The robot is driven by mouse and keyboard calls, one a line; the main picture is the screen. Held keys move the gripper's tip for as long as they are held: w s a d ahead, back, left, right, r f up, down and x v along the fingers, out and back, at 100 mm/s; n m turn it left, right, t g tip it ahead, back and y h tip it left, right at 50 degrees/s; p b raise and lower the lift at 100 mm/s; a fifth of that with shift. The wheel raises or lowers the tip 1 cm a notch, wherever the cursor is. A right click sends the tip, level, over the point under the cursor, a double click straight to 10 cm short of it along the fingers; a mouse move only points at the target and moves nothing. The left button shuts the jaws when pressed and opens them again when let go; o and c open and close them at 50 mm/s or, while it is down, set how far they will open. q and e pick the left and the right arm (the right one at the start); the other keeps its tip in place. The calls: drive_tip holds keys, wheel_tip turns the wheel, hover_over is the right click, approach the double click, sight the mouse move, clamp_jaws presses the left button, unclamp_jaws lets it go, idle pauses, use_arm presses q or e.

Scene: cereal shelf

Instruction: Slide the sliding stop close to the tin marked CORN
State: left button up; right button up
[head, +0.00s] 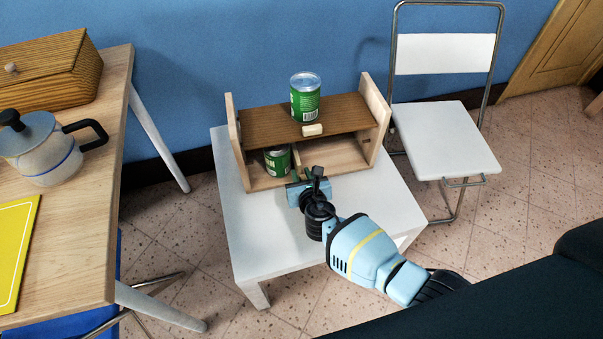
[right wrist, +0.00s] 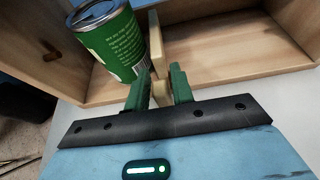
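A green tin (head: 277,160) stands in the lower left bay of the wooden shelf (head: 262,125); it also shows in the right wrist view (right wrist: 112,45). Another green tin (head: 305,97) stands on the upper board. I cannot read CORN on either. The sliding stop (right wrist: 156,45) is a thin upright pale wood piece, just right of the lower tin, with a small gap or contact I cannot tell. My right gripper (right wrist: 160,92) has its green fingers closed around the stop's front block. It also shows in the head view (head: 308,178), at the shelf's front. My left gripper is out of view.
A pale block (head: 312,130) sits at the upper board's front edge. The lower bay right of the stop is empty. The shelf stands on a white table (head: 245,235), between a wooden table (head: 75,245) and a white chair (head: 445,140).

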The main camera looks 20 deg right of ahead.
drive_tip(key=p+v, duration=0.3)
drive_tip(key=v, duration=0.3)
drive_tip(key=shift+r, duration=0.2)
drive_tip(key=shift+s+r, duration=0.1)
drive_tip(key=shift+s, duration=0.5)
